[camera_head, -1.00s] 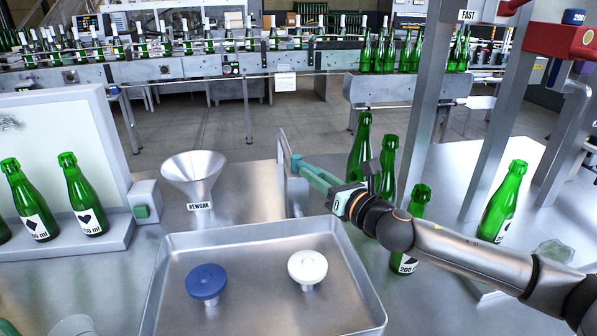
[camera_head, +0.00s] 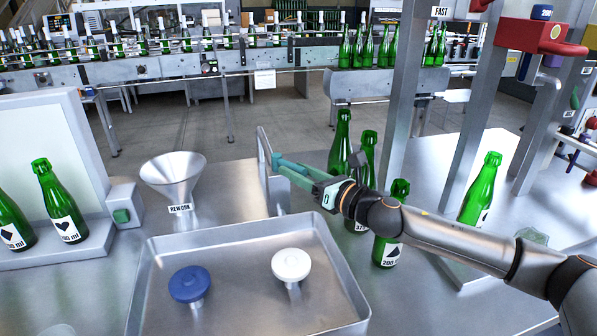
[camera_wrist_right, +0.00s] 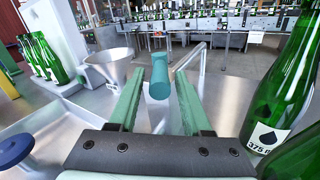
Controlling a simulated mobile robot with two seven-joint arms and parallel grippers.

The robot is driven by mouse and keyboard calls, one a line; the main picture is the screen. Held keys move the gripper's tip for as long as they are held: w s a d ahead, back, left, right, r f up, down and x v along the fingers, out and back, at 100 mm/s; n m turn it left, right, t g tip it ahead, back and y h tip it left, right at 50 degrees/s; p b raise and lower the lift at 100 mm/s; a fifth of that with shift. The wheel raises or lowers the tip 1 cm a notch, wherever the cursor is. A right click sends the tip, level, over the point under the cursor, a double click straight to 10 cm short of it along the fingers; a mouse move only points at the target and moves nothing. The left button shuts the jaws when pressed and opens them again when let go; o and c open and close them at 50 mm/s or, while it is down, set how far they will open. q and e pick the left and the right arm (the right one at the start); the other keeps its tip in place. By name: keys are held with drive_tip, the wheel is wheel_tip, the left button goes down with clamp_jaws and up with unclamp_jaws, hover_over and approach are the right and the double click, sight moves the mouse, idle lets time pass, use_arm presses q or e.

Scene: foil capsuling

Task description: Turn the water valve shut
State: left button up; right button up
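I cannot pick out the water valve with certainty. Pipes with red fittings (camera_head: 590,124) and a green handle (camera_head: 575,97) show at the far right of the head view, well away from my right gripper. My right gripper (camera_head: 280,166) reaches left over the bench beside an upright metal plate (camera_head: 264,155). In the right wrist view my right gripper (camera_wrist_right: 160,75) has its two green fingers apart. My left gripper is out of view.
A grey tray (camera_head: 240,240) holds a blue knob-shaped piece (camera_head: 189,284) and a white one (camera_head: 291,265). A funnel (camera_head: 173,175) marked REWORK stands left of the plate. Green bottles (camera_head: 341,140) stand close behind and beside my right arm. A red box (camera_head: 541,36) is upper right.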

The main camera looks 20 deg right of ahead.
sight(299, 168)
drive_tip(key=shift+o, duration=0.2)
drive_tip(key=r, duration=0.1)
drive_tip(key=r+p, duration=0.1)
drive_tip(key=r, duration=0.1)
drive_tip(key=r+p, duration=0.1)
drive_tip(key=shift+s+a+r, duration=0.1)
drive_tip(key=shift+s+r, duration=0.1)
drive_tip(key=shift+s, duration=0.05)
drive_tip(key=s+a+r+p, duration=0.2)
drive_tip(key=s+a+r, duration=0.3)
drive_tip(key=s+r, duration=0.3)
drive_tip(key=s, duration=0.4)
drive_tip(key=shift+s+r, duration=0.25)
drive_tip(key=shift+r, duration=0.05)
drive_tip(key=shift+c, duration=0.4)
